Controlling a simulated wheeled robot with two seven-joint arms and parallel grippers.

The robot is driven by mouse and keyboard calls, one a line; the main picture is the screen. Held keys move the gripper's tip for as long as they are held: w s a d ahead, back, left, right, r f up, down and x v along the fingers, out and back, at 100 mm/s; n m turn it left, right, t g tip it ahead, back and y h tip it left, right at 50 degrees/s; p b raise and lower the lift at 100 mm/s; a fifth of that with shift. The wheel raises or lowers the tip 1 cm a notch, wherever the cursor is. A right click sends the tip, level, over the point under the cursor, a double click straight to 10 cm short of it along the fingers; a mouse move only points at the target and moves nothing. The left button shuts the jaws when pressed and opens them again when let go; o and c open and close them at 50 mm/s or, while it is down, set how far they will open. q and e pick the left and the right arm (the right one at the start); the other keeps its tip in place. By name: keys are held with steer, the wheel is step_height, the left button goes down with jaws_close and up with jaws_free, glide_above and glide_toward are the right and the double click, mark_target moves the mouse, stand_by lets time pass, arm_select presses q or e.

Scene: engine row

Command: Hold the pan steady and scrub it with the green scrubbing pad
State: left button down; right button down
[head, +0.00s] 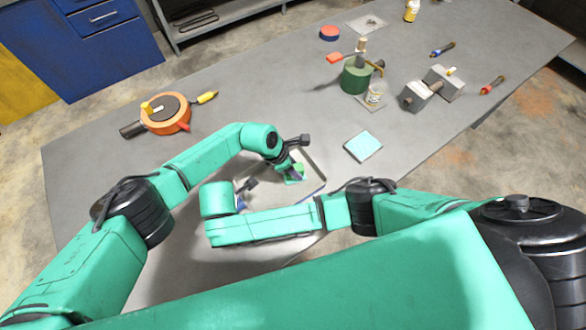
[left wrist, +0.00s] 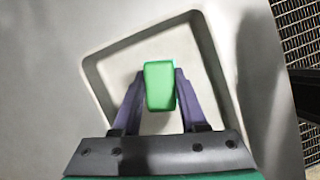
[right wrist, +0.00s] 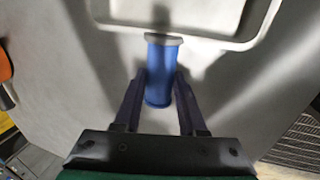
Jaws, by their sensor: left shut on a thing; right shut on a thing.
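The pan (head: 315,168) is a pale, square, shallow pan with a raised rim, lying on the grey table and partly hidden by my arms in the head view. In the left wrist view, its rim (left wrist: 212,60) surrounds the pad. My left gripper (head: 293,172) is shut on the green scrubbing pad (left wrist: 158,85), over the inside of the pan. I cannot tell whether the pad touches the pan floor. My right gripper (head: 246,189) is shut on the pan's blue handle (right wrist: 158,85), whose far end meets the pan rim (right wrist: 215,38).
A teal square block (head: 363,146) lies right of the pan. An orange round device (head: 165,114) sits at the left.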

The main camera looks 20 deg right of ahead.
arm_select(q)
steer(key=shift+r, duration=3.05)
arm_select(e)
steer(key=shift+c, duration=1.9)
jaws_free()
steer(key=v, duration=1.2)
